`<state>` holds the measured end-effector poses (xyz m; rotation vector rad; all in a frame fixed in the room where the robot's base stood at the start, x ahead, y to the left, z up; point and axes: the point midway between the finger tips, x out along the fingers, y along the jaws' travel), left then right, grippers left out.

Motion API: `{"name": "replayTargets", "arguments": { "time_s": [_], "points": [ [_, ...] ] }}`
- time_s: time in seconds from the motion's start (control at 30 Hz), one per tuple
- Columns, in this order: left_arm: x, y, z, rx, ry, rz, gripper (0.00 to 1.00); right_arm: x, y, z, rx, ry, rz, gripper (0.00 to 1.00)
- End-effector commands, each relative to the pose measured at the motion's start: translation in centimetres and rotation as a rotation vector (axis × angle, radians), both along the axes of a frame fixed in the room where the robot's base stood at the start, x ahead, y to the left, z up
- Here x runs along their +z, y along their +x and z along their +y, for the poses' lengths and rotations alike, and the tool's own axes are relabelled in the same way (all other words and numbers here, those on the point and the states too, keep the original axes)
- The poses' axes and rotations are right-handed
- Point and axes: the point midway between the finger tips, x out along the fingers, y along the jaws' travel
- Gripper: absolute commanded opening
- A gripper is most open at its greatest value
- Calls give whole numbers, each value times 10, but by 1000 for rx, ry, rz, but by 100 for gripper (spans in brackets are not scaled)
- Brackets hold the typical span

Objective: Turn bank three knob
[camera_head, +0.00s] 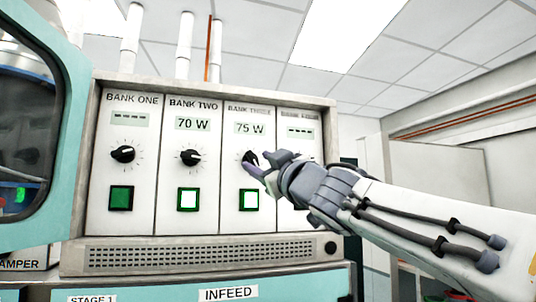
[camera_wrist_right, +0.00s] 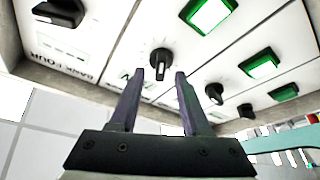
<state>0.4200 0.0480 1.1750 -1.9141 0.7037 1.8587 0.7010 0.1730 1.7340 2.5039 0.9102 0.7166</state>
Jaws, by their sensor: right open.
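The bank three knob (camera_head: 249,158) is a black dial below a display reading 75 W, partly hidden behind my right gripper (camera_head: 262,162) in the head view. In the right wrist view the bank three knob (camera_wrist_right: 160,62) has a pale pointer line and appears between the tips of my right gripper (camera_wrist_right: 160,74). The gripper is open, with one finger on each side of the knob in the picture. I cannot tell whether the fingers touch it. My left gripper is not in view.
The bank two knob (camera_head: 190,158) and bank one knob (camera_head: 123,154) sit left, above green buttons. Bank two reads 70 W. The lit bank three button (camera_head: 249,200) is below its knob. The bank four knob (camera_wrist_right: 60,12) is beside bank three. A vent grille (camera_head: 200,252) runs below.

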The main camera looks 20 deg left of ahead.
Motion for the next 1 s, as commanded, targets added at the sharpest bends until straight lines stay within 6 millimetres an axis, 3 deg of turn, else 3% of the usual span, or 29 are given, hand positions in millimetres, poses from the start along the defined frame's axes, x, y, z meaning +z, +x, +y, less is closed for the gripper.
{"name": "replayTargets", "arguments": {
  "time_s": [0.43,0.47,0.57,0.6,0.77,1.0],
  "points": [
    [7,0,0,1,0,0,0,4,9,13,4,1,2,48],
    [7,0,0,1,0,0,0,4,9,13,4,0,1,44],
    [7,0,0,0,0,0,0,4,9,13,4,1,2,5],
    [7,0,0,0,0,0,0,4,9,13,4,1,2,0],
    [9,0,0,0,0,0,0,5,9,14,4,-2,0,0],
    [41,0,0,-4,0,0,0,12,11,13,4,-110,-66,0]
  ]
}}
